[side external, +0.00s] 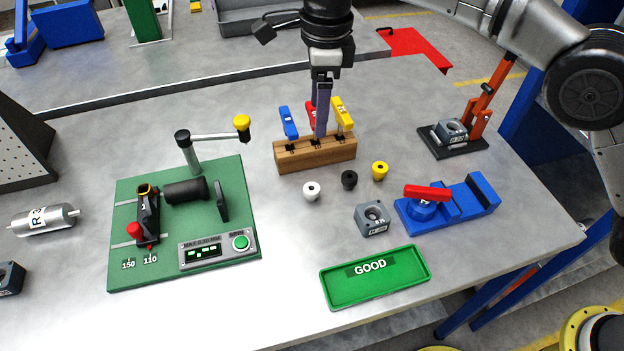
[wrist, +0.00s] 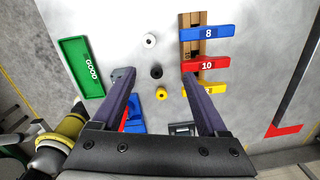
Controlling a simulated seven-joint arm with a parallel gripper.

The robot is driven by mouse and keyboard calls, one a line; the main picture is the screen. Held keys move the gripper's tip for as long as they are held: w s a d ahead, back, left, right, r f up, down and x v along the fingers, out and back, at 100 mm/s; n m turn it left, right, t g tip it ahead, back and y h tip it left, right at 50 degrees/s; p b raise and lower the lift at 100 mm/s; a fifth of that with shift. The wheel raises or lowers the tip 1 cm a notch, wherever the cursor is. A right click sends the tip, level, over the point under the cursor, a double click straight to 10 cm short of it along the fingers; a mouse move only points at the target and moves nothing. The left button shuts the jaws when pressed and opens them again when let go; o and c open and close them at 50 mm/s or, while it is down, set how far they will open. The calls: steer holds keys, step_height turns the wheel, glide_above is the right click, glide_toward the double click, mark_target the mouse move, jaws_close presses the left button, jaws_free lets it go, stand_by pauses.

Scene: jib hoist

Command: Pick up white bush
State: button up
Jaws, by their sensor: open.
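The white bush (side external: 311,191) stands on the grey table, left of the black bush (side external: 349,180) and in front of the wooden block. In the wrist view the white bush (wrist: 149,40) lies beyond my fingertips, clear of both. My gripper (side external: 320,132) points down, high near the wooden block, and is open and empty. In the wrist view my gripper (wrist: 157,76) has its fingers wide apart, with the black bush (wrist: 156,72) seen between them. The yellow bush (side external: 380,170) stands right of the black one.
The wooden block (side external: 290,157) holds blue, red and yellow tagged pieces behind the bushes. A grey block (side external: 373,218), a blue fixture (side external: 480,197) and a green GOOD tray (side external: 340,293) lie to the front and right. A green test stand (side external: 130,270) is at left.

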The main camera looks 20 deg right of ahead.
step_height(320, 180, down, 4)
steer(key=s+a, duration=0.1)
steer(key=a, duration=0.1)
glide_above(312, 188)
steer(key=shift+n, duration=0.3)
steer(key=f, duration=0.7)
steer(key=shift+w+a+f, duration=0.1)
steer(key=shift+a+f, duration=0.15)
steer(key=shift+f, duration=0.1)
steer(key=shift+d+f, duration=0.15)
steer(key=shift+f, duration=1.2)
steer(key=shift+d+f, duration=0.1)
steer(key=shift+f, duration=1.2)
jaws_close()
